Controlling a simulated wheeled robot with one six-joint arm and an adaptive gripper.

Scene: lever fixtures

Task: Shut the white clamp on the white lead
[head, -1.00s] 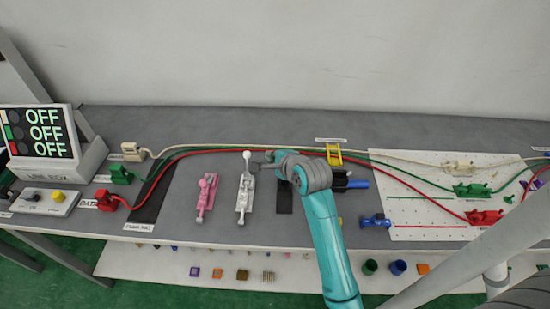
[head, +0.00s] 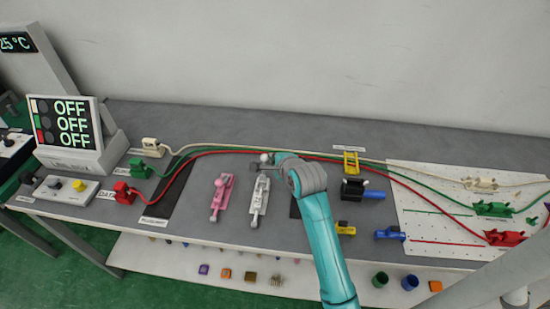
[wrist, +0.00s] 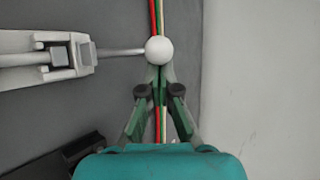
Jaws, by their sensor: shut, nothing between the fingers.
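The white clamp (head: 259,200) lies on the bench beside a pink one. Its lever points toward the wall and ends in a white ball knob (head: 265,157). In the wrist view the clamp body (wrist: 45,55) is at the left and the knob (wrist: 159,49) is at the centre. My gripper (wrist: 158,70) is shut and empty, its tips right at the knob; whether they touch it I cannot tell. The white lead (head: 230,147) runs behind the clamp along the back of the bench; it also shows in the wrist view (wrist: 163,120), beneath my fingers.
The pink clamp (head: 221,195) stands just left. Green (head: 400,180) and red (head: 430,212) leads run near the white one. A black fixture with a blue handle (head: 360,190) is right of my arm. A display box (head: 75,135) reads OFF on three lines.

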